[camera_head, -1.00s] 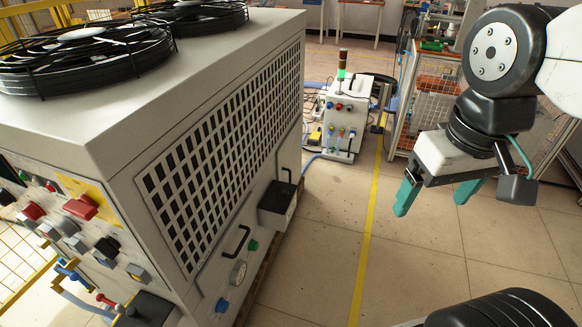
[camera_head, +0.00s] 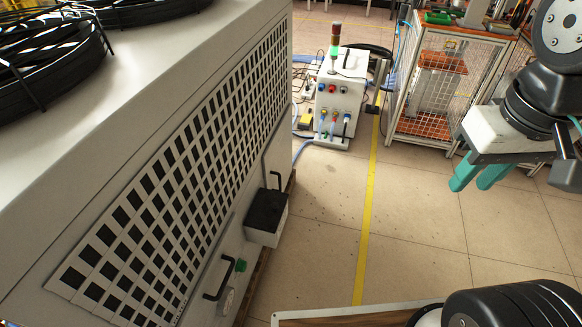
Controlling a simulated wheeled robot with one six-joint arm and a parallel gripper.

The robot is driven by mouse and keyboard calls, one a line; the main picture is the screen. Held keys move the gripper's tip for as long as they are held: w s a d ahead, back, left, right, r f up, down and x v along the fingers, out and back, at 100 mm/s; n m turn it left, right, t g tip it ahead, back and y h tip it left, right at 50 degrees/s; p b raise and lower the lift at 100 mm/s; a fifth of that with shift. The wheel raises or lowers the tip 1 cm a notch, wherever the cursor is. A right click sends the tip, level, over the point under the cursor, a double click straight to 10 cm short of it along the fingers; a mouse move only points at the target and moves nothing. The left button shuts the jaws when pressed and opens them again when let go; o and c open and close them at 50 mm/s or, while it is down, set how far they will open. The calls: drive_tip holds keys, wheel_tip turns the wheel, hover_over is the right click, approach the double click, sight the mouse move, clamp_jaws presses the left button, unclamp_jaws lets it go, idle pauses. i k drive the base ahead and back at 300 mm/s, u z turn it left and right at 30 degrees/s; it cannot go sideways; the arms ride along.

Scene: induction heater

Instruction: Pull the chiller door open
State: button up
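The chiller (camera_head: 120,120) is the large grey cabinet filling the left of the view. Its side panel has a perforated grille (camera_head: 190,165). Two black handles show on that side: a lower, nearer one (camera_head: 219,280) and a farther one (camera_head: 270,170) by a black-topped box. The panel looks flush with the cabinet. My gripper (camera_head: 472,184) is at the right, with teal fingers pointing down and slightly apart. It holds nothing and is well away from both handles, across the floor.
A small grey unit with a signal lamp (camera_head: 340,95) stands at the back, with hoses around it. A wire-mesh cage (camera_head: 435,90) stands behind my gripper. The tiled floor between chiller and gripper is clear, with a yellow line (camera_head: 368,200) along it.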

sight(276, 159)
drive_tip(key=u, duration=0.2)
drive_tip(key=i, duration=0.9)
drive_tip(key=u, duration=0.35)
